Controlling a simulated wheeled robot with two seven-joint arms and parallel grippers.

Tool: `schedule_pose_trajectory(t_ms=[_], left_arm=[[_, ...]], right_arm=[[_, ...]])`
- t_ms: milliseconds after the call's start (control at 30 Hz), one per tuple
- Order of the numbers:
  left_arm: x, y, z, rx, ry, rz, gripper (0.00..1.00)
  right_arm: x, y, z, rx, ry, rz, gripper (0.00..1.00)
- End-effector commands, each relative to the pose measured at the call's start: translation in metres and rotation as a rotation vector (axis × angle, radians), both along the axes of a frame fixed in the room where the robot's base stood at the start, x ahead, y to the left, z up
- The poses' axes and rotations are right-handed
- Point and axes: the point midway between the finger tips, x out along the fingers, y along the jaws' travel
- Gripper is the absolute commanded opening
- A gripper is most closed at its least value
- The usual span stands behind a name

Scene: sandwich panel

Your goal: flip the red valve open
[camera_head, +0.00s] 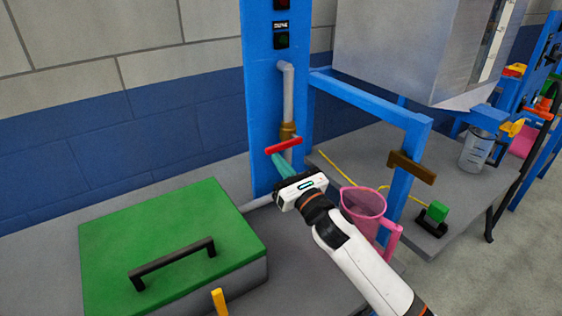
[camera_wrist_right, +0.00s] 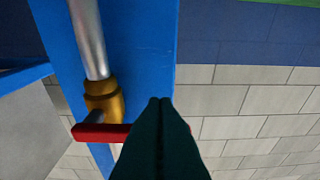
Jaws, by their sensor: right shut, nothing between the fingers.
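The red valve (camera_head: 283,145) is a short bar handle on a grey pipe with a brass fitting (camera_head: 288,131), in front of a blue post. In the head view the handle lies crosswise to the pipe. My right gripper (camera_head: 277,157) is shut and empty, its green fingertips just below the handle's left part. In the right wrist view the red handle (camera_wrist_right: 96,132) runs sideways behind the shut fingers (camera_wrist_right: 160,105), which hide its right part. I cannot tell whether they touch it. My left gripper is not in view.
A green-lidded box (camera_head: 170,240) with a black handle stands at the left. A pink pitcher (camera_head: 362,212) stands beside my right wrist. A blue frame (camera_head: 365,100) crosses at the right, with a metal jug (camera_head: 477,150) and a green block (camera_head: 438,211) on the bench beyond.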

Motion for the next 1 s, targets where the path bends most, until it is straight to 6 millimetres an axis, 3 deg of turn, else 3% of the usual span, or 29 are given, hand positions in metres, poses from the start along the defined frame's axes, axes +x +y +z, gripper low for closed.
schedule_pose_trajectory(t_ms=[1000], left_arm=[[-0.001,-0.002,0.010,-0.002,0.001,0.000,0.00]], right_arm=[[-0.002,0.003,0.012,0.117,0.075,0.000,0.00]])
